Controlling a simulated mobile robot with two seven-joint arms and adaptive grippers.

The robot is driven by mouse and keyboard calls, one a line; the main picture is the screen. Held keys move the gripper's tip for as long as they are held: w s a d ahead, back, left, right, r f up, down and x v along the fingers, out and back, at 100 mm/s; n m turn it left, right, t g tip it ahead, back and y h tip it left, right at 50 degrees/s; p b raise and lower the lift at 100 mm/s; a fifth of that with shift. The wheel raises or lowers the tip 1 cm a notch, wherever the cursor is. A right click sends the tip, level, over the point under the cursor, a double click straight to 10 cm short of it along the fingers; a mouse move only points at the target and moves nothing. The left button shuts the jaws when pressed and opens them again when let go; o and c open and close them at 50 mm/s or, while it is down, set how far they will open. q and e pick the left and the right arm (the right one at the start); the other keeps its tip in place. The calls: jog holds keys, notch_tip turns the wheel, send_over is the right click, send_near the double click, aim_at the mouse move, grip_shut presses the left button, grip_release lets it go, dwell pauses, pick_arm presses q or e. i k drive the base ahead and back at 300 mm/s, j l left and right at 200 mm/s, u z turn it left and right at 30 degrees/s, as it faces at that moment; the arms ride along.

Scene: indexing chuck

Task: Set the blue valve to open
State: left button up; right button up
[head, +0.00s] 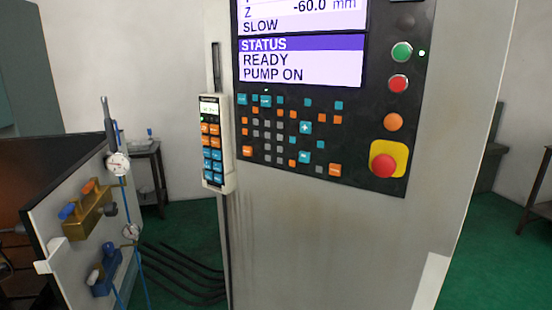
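A grey panel (72,190) at the left carries two valve units. The lower unit has a blue body (107,271) with a pale, tilted handle (94,275) on its left side and a blue knob (108,248) on top. I cannot tell from the handles whether either valve is open or shut. Neither of my grippers is in view.
A machine cabinet (330,240) with a screen reading PUMP ON fills the centre. A pendant (212,145) hangs on its left edge. Black hoses (180,272) lie on the green floor.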

aim_at(74, 206)
jog(key=u, duration=1.25)
